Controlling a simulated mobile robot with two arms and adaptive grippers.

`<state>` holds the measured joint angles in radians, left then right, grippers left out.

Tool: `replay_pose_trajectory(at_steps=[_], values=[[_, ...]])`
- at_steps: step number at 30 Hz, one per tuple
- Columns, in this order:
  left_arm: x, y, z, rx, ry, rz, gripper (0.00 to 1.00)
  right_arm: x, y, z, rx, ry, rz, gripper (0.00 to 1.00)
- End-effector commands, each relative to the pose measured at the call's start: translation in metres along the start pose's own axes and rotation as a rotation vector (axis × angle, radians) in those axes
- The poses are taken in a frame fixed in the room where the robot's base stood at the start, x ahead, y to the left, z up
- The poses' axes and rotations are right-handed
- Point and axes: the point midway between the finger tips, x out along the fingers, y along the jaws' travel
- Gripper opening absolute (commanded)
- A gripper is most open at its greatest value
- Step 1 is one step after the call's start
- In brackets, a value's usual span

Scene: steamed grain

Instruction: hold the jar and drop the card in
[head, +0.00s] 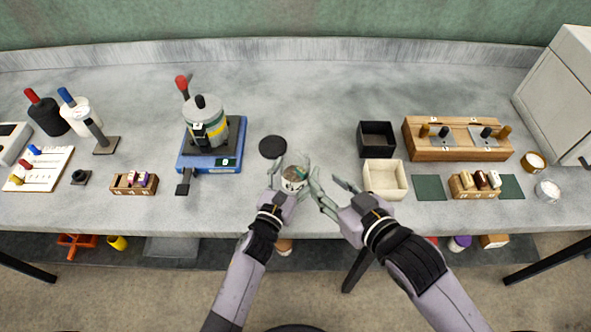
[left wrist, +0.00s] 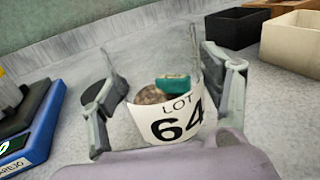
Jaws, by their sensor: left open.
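A clear jar (head: 291,186) stands near the front edge of the table. Its white label (left wrist: 165,122) reads "LOT 64" in the left wrist view. Brown grain (left wrist: 150,95) shows inside the jar. A small teal card (left wrist: 173,83) shows within the jar's walls, at the grain's surface. My left gripper (head: 291,177) is open with its fingers on either side of the jar; I cannot tell whether they touch it. My right gripper (head: 329,189) is just right of the jar, its fingers spread, with nothing visible between them.
A black disc (head: 272,147) lies behind the jar. A blue-based device (head: 228,160) stands left. A black box (head: 377,127) and a cream box (head: 402,181) stand right. A wooden rack (head: 457,155) is farther right.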

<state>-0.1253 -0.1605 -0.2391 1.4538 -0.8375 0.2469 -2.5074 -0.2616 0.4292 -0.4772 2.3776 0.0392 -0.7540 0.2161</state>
Motion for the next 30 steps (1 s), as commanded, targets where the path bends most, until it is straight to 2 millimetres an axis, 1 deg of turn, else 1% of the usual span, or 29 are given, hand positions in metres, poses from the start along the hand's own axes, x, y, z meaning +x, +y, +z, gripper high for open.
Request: replay_pose_trajectory(at_steps=[10, 14, 17, 24, 27, 30], values=[[0.000, 0.000, 0.000, 0.000, -0.001, 0.000, 0.78, 0.000, 0.000, 0.000, 0.000, 0.000, 0.000, 0.36], [-0.008, 0.000, -0.001, 0.001, 0.001, 0.000, 0.78, 0.000, 0.000, 0.000, 0.000, 0.000, 0.000, 0.36], [-0.024, 0.000, -0.001, 0.001, 0.002, 0.000, 0.78, 0.000, 0.000, 0.000, 0.000, 0.000, 0.000, 0.36], [-0.076, 0.000, -0.002, -0.001, 0.003, 0.001, 0.78, 0.000, 0.000, 0.000, 0.000, 0.000, 0.000, 0.36], [-0.095, 0.000, -0.001, -0.001, 0.003, 0.001, 0.78, 0.000, 0.000, 0.000, 0.000, 0.000, 0.000, 0.36], [-0.108, 0.000, -0.001, -0.001, 0.002, 0.001, 0.78, 0.000, 0.000, 0.000, 0.000, 0.000, 0.000, 0.36]])
